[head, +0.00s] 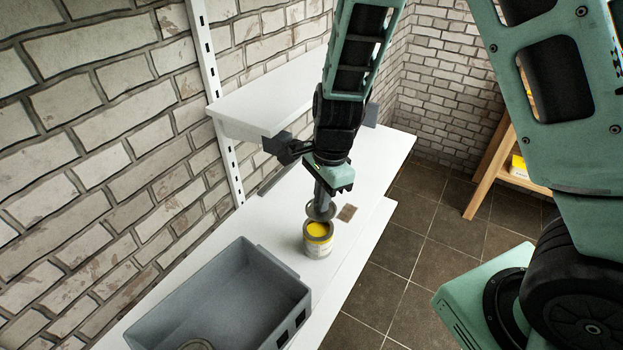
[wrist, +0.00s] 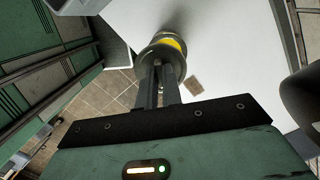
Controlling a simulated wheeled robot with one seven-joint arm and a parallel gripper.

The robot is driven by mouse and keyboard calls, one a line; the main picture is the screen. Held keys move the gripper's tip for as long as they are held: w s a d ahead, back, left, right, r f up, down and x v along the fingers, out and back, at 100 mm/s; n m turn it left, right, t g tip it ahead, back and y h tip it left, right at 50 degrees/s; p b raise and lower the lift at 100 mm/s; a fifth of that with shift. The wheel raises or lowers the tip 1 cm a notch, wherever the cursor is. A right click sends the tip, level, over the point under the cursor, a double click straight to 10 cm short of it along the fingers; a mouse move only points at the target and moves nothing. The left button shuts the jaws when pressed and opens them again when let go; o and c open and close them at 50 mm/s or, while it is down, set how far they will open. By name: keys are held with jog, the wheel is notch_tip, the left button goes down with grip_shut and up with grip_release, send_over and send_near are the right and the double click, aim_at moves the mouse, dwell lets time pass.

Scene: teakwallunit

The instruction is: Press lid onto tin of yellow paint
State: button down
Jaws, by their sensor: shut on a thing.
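The open tin of yellow paint (head: 318,246) stands upright on the white worktop, with bright yellow paint showing at its top. It also shows in the wrist view (wrist: 168,37), partly behind the lid. My gripper (head: 322,202) points down and is shut on the grey round lid (head: 313,213). The lid is above and just behind the tin's mouth in the head view, covering part of it, and yellow paint is still visible. In the wrist view my fingers (wrist: 160,75) reach to the lid (wrist: 150,52). I cannot tell whether lid and rim touch.
A grey bin (head: 262,262) stands left of the tin, with a round thing (head: 197,345) partly visible inside. A small brown square (head: 347,212) lies on the white worktop (head: 370,180) right of the tin. A white shelf (head: 265,97) hangs behind, near my arm.

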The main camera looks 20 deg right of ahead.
aim_at(319, 215)
jog(key=shift+w+f, duration=0.1)
jog(key=shift+w, duration=0.45)
notch_tip(319, 215, down, 4)
jog(key=b, duration=0.5)
jog(key=shift+f, duration=0.2)
jog(key=shift+f+b, duration=0.55)
jog(key=shift+f, duration=0.35)
jog(key=shift+p, duration=0.45)
jog(key=shift+f, duration=0.15)
dwell(1.6)
jog(key=c, duration=1)
grip_release()
jog(key=shift+p, duration=0.3)
